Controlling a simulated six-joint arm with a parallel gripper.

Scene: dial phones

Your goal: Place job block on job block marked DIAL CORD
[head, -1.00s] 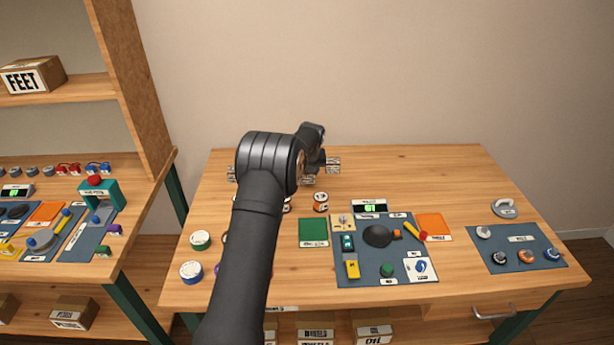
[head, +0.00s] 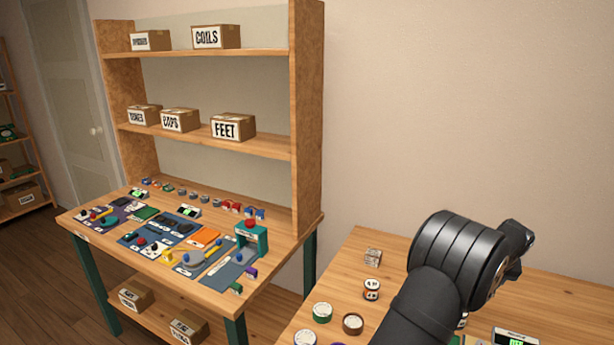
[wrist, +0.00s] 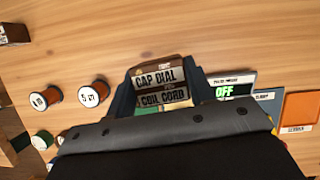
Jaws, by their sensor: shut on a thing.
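My gripper (wrist: 162,94) is shut on a job block (wrist: 158,77) in the wrist view. The block shows two label strips, reading "CAP DIAL" and "COIL CORD". In the head view my gripper is mostly hidden behind my own dark wrist. Another job block (head: 373,257) stands at the back left of the table in the head view, to the left of my arm; its label is too small to read. A dark block (wrist: 12,34) is cut off at the upper left edge of the wrist view. I cannot tell which block is marked DIAL CORD.
In the wrist view, two coil spools (wrist: 45,98) lie left of the held block, and a green display (wrist: 228,90) reading "OFF" lies right. A workbench (head: 150,270) with shelves and labelled boxes stands left in the head view. Bare wood surrounds the standing block.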

